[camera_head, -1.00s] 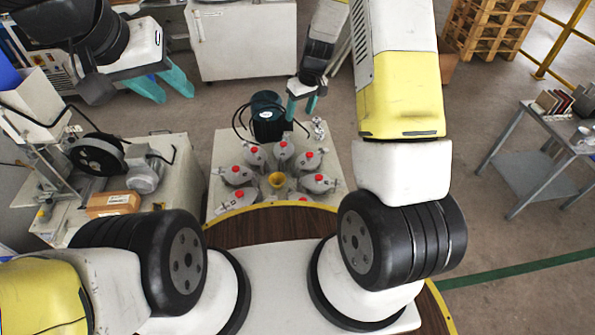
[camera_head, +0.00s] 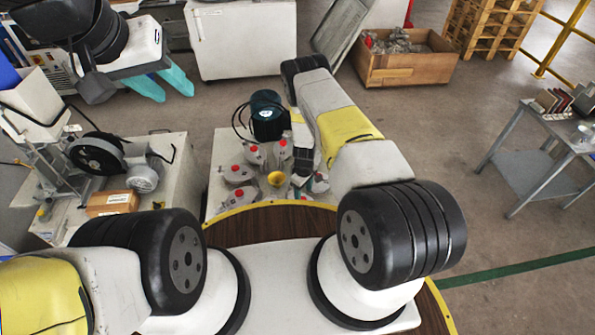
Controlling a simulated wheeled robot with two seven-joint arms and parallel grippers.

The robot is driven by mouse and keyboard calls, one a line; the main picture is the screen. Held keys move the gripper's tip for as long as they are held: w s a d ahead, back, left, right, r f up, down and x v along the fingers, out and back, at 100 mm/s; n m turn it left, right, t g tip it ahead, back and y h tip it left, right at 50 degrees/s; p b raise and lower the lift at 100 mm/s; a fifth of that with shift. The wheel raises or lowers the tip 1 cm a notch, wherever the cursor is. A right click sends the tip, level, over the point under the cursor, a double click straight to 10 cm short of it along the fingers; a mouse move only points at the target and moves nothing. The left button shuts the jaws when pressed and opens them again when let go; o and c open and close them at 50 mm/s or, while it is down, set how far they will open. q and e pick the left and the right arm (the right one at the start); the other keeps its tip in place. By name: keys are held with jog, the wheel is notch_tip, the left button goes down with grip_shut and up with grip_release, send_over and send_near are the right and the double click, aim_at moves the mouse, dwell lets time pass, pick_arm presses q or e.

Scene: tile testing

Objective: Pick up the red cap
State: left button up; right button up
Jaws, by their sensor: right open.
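Several grey vessels with red caps ring a yellow funnel (camera_head: 276,179) on a pale table. Visible red caps are at the far side (camera_head: 283,142), the upper left (camera_head: 253,148), the left (camera_head: 236,168) and the lower left (camera_head: 239,192). My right gripper (camera_head: 307,186) points down over the right side of the ring, its teal fingers open. My arm and gripper hide the vessels and caps there, and I cannot tell whether the fingers touch one. My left gripper (camera_head: 162,84) is open and empty, high at the upper left, away from the vessels.
A dark green-black device (camera_head: 267,115) with cables stands behind the ring. A bench with a motor (camera_head: 143,176) and a cardboard box (camera_head: 112,203) is at the left. A wooden crate (camera_head: 405,68) lies on the floor behind; a grey side table (camera_head: 530,172) stands at the right.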

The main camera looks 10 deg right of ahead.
aim_at(303, 197)
notch_tip(303, 197, down, 4)
jog(key=shift+a+f, duration=0.15)
jog(key=shift+f, duration=0.05)
jog(key=shift+c, duration=0.5)
grip_shut()
